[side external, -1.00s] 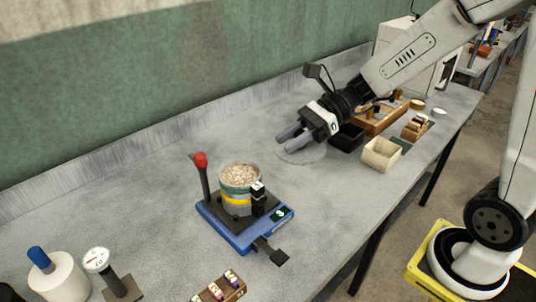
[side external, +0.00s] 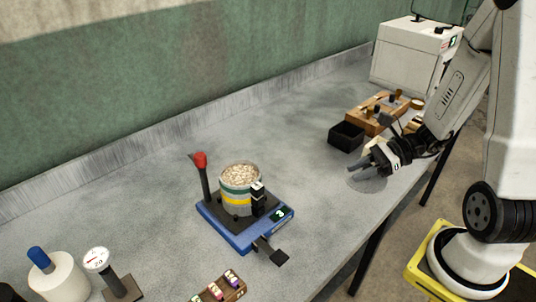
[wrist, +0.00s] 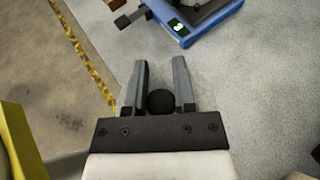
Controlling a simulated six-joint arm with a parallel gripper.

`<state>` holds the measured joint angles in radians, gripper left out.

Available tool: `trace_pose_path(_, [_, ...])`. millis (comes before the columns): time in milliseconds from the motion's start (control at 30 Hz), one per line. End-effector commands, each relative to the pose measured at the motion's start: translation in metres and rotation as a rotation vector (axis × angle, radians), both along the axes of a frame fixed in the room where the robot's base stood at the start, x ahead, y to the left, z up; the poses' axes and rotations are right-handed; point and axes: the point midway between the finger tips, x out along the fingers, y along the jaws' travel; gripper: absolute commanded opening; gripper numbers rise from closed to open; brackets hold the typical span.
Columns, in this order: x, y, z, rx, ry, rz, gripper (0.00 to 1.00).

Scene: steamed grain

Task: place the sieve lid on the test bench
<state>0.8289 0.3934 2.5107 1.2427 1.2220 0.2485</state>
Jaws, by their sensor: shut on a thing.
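My gripper (side external: 366,166) is shut on the sieve lid (side external: 364,184), a thin see-through grey disc just below the fingers near the bench's front edge. In the wrist view, the lid's round black knob (wrist: 160,101) sits between the two fingers of my gripper (wrist: 160,64). I cannot tell whether the disc touches the test bench (side external: 310,180) or hangs just above it. The sieve (side external: 238,190) stands on a blue shaker base (side external: 232,234), open on top and full of pale grain, left of my gripper.
A black bin (side external: 346,137) and a wooden rack (side external: 366,122) stand behind my gripper. A white cabinet (side external: 408,65) is farther back. A red-topped lever (side external: 201,161) rises beside the sieve. A dial gauge (side external: 97,260) stands front left. The bench between shaker and bin is clear.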

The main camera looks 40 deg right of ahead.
Motion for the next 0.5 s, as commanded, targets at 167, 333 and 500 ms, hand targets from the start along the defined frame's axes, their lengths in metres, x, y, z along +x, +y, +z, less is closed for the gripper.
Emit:
trace_pose_path(167, [-0.017,-0.009,-0.010,0.011,-0.007,-0.043,0.00])
trace_pose_path(333, [-0.024,-0.013,-0.014,0.015,-0.014,-0.060,0.00])
trace_pose_path(500, [-0.025,-0.013,-0.015,0.015,-0.015,-0.063,0.00])
